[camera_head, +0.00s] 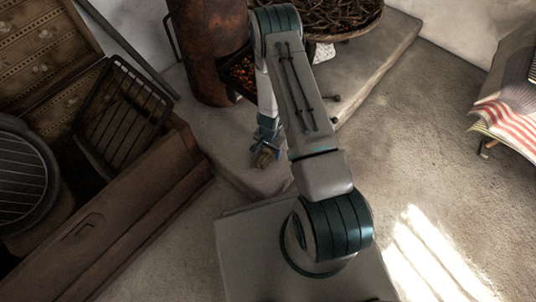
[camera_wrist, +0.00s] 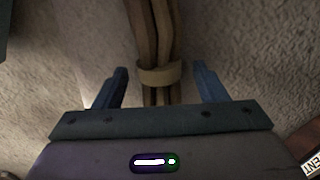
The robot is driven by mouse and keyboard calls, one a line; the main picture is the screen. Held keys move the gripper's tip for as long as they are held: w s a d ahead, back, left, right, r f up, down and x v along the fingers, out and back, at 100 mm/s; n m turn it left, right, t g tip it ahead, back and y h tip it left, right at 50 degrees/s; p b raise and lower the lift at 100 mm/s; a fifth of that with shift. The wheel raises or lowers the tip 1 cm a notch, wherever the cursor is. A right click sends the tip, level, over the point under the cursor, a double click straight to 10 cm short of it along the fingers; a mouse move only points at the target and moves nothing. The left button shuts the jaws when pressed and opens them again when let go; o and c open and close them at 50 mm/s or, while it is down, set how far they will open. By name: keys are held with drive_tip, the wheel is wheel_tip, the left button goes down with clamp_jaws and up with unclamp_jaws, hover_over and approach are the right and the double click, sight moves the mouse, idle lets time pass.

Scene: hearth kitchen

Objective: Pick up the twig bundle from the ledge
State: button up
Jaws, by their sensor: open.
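The twig bundle (camera_wrist: 158,40) shows in the wrist view as several brown sticks bound by a tan band (camera_wrist: 160,76). It lies on the pale rough ledge and runs up out of the top of that view. My gripper (camera_wrist: 160,80) is open, with one blue finger on each side of the bundle and a gap to both. In the head view my gripper (camera_head: 268,155) points down over the stone ledge (camera_head: 225,120), near its front edge. A small brown part of the bundle (camera_head: 264,159) shows at the fingers; my gripper hides most of it.
A rusty stove (camera_head: 207,50) and a wide basket of twigs (camera_head: 345,15) stand on the ledge behind. A wooden chest (camera_head: 110,225) and a wire rack (camera_head: 122,112) are at the left. A striped cloth (camera_head: 512,110) hangs at the right. The floor at the right is clear.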

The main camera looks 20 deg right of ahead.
drive_tip(key=shift+r, duration=0.1)
drive_tip(key=c, duration=1.1)
drive_tip(key=shift+o, duration=0.2)
